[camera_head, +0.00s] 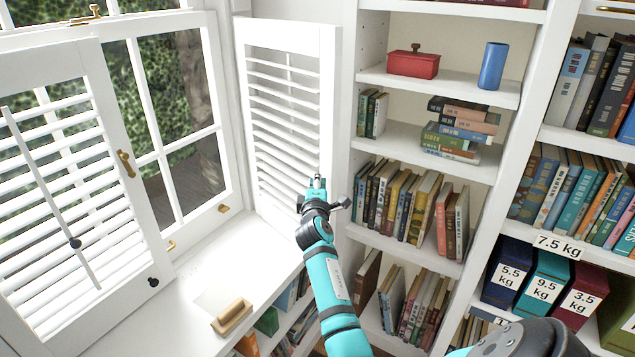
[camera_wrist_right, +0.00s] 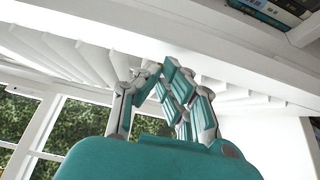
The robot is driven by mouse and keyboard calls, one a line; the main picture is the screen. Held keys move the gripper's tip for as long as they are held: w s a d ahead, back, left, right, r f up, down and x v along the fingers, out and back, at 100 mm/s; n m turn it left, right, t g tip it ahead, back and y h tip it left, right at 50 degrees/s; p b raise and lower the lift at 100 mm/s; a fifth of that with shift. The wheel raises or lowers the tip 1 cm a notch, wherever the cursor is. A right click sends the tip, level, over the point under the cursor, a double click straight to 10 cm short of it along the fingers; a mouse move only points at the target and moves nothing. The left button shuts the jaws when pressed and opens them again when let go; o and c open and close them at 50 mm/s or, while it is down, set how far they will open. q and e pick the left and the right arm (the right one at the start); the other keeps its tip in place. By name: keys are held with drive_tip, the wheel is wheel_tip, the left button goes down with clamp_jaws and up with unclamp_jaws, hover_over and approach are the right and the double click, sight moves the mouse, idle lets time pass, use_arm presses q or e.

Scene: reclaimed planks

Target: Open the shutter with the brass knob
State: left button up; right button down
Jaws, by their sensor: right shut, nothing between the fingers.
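The white louvred left shutter (camera_head: 75,190) covers part of the window at left. A brass-coloured handle (camera_head: 126,163) shows at its right edge, and a dark knob (camera_head: 153,282) at its lower right corner. The white louvred right shutter (camera_head: 328,100) stands swung away from the window, near the bookcase. No brass knob is clearly visible on it; my gripper covers part of its right edge. My right gripper (camera_head: 317,182) is shut and empty in front of that edge; contact cannot be told. In the wrist view the right gripper (camera_wrist_right: 172,82) shows before white slats (camera_wrist_right: 80,58). My left gripper is out of view.
A white bookcase (camera_head: 350,90) with books stands close on the right. A wooden block-like object (camera_head: 232,317) lies on the white sill (camera_head: 190,325). Labelled boxes (camera_head: 540,285) stand at lower right. Free room lies between the two shutters, before the window.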

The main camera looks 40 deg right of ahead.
drive_tip(key=d+n+t+y+p, duration=0.1)
drive_tip(key=d, duration=1.1)
drive_tip(key=shift+w+d+y, duration=0.15)
drive_tip(key=shift+d+y, duration=0.15)
